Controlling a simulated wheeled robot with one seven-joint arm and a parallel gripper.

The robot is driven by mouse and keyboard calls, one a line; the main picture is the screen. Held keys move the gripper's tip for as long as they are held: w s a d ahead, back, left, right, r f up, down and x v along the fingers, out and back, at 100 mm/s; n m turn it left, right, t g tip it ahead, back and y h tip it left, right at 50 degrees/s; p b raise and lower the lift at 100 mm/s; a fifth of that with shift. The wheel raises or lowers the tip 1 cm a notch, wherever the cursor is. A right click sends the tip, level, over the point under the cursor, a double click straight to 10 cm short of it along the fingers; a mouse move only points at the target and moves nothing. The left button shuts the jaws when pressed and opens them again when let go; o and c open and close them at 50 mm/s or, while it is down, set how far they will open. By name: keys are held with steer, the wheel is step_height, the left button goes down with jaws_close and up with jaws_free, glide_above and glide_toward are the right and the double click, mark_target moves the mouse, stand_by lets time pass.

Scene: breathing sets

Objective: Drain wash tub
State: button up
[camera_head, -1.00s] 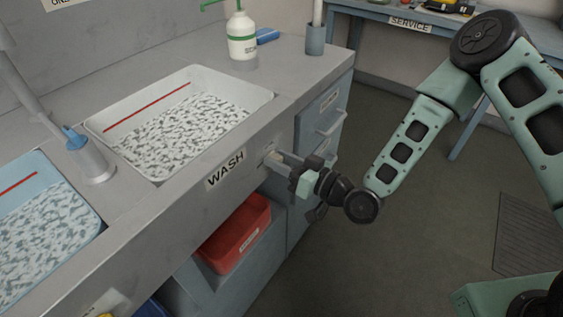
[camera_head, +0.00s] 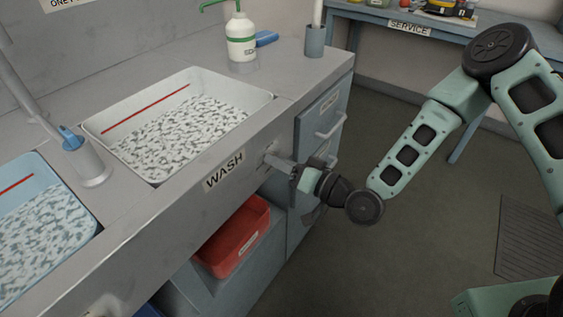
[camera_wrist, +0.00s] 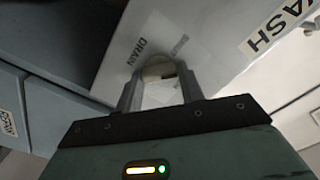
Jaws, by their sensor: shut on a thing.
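The wash tub (camera_head: 262,98) is a white basin set in the counter, with a red line on its back wall and a grey-and-white speckled surface inside. A WASH label (camera_head: 224,171) is on the counter front below it. My gripper (camera_head: 276,162) reaches the front panel right of that label. In the wrist view, my gripper's fingers (camera_wrist: 160,90) are shut on a round pale drain knob (camera_wrist: 157,70), one finger on each side. A DRAIN label (camera_wrist: 137,50) is left of the knob; another marking right of it is too faint to read. The fingers partly hide the knob.
A blue tub (camera_head: 85,222) with a similar speckled surface is at left, beside a grey post (camera_head: 85,165) with a blue top. A red bin (camera_head: 235,240) sits below the counter. Drawers with handles (camera_head: 330,127) are right of my gripper. The floor at right is open.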

steer(key=o, duration=1)
steer(key=p+v, duration=0.2)
steer(key=v, duration=1.5)
steer(key=shift+s+d, duration=0.2)
